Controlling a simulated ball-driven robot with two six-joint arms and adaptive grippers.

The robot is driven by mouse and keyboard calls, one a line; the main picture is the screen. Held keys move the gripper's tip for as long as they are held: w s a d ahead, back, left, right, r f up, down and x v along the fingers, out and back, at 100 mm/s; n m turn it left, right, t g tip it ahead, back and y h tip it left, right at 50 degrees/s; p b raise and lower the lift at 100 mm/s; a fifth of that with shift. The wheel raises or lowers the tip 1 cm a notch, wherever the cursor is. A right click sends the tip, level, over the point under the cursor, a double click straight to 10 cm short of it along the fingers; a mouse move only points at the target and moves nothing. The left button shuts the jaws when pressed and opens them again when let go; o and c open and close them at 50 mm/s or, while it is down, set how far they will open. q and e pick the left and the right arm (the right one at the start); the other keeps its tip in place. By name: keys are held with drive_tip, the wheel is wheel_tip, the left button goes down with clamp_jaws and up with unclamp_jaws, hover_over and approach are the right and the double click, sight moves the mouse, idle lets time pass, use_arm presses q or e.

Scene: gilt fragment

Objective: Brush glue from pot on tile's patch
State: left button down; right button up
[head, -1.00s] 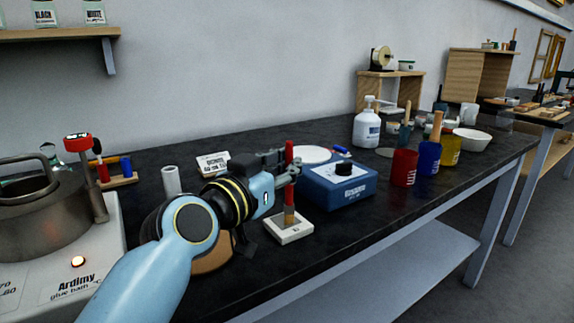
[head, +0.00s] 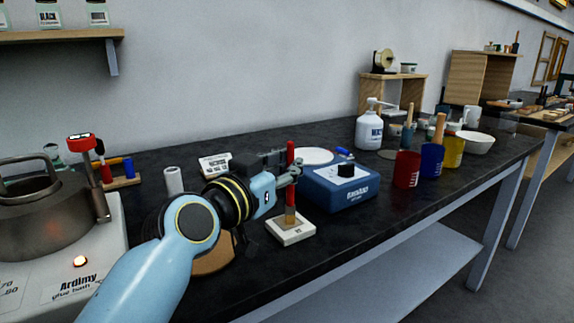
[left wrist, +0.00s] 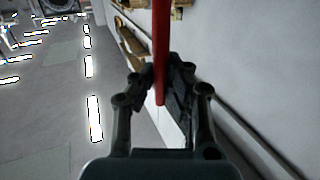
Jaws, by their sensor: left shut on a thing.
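My left gripper (head: 288,173) is shut on the red handle of a brush (head: 291,155), which stands upright. The red handle also shows between the fingers of my left gripper (left wrist: 160,95) in the left wrist view. The brush's lower end is over a small white tile (head: 283,237) on the dark bench. A brownish area shows at the brush's foot; I cannot tell bristles from patch, or whether the tip touches the tile. A metal pot (head: 35,222) sits on the white glue bath (head: 95,262) at the left; its inside is hidden. My right gripper is not in view.
A blue box-shaped device (head: 345,195) stands right of the tile, with a white plate (head: 313,155) behind it. Red (head: 406,170), blue and yellow cups stand farther right.

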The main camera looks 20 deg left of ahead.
use_arm(q)
drive_tip(key=shift+s+d+b, duration=0.15)
drive_tip(key=shift+d+b, duration=0.05)
drive_tip(key=shift+b, duration=0.2)
idle(2.4)
wheel_tip(320, 180, up, 6)
drive_tip(key=p, duration=0.5)
